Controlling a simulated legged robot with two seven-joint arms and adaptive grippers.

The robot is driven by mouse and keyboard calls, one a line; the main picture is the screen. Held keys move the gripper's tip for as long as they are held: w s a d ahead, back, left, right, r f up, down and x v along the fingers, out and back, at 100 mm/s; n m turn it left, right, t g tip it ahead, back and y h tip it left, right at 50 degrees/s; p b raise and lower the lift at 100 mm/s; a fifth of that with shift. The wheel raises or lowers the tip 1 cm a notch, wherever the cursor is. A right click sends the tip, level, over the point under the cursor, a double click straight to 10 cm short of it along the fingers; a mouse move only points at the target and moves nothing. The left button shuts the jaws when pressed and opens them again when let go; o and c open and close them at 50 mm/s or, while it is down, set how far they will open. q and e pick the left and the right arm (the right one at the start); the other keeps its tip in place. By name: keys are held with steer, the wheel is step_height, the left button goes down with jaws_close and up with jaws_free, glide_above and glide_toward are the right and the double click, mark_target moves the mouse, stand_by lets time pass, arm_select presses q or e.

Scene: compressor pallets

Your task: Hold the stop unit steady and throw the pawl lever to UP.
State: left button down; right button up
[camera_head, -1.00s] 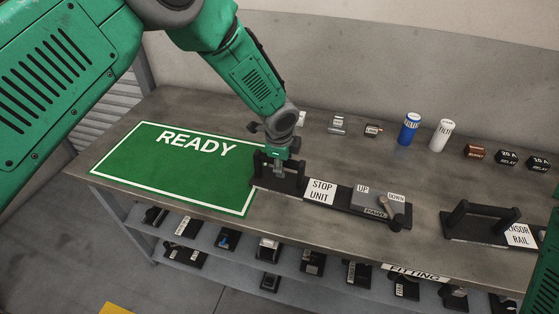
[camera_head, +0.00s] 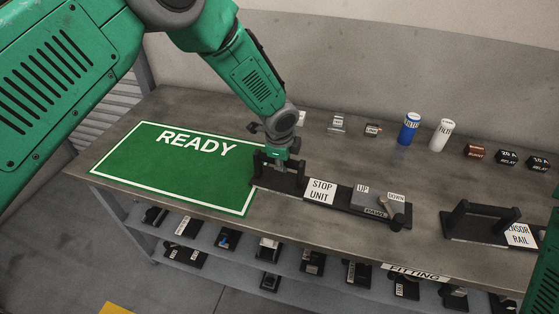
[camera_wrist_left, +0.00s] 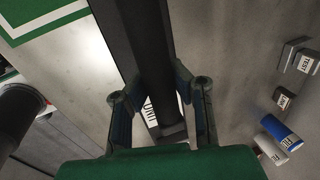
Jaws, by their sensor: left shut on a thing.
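The stop unit (camera_head: 321,191) is a long dark rail on the bench with a white STOP UNIT label. A black bar handle stands at its left end. My left gripper (camera_head: 278,166) is shut on this handle; the left wrist view shows the dark bar between the two fingers (camera_wrist_left: 160,110). At the rail's right end is a grey pawl block (camera_head: 367,198) with UP and DOWN labels. The small pawl lever (camera_head: 385,204) sits below and between the labels, nearer DOWN. Its exact tilt is too small to tell. My right gripper is not in view.
A green READY mat (camera_head: 180,175) lies left of the unit. The sensor rail (camera_head: 480,222) with its own handle is to the right. Filters (camera_head: 410,129), relays and other small parts line the back. A lower shelf (camera_head: 225,262) holds several parts.

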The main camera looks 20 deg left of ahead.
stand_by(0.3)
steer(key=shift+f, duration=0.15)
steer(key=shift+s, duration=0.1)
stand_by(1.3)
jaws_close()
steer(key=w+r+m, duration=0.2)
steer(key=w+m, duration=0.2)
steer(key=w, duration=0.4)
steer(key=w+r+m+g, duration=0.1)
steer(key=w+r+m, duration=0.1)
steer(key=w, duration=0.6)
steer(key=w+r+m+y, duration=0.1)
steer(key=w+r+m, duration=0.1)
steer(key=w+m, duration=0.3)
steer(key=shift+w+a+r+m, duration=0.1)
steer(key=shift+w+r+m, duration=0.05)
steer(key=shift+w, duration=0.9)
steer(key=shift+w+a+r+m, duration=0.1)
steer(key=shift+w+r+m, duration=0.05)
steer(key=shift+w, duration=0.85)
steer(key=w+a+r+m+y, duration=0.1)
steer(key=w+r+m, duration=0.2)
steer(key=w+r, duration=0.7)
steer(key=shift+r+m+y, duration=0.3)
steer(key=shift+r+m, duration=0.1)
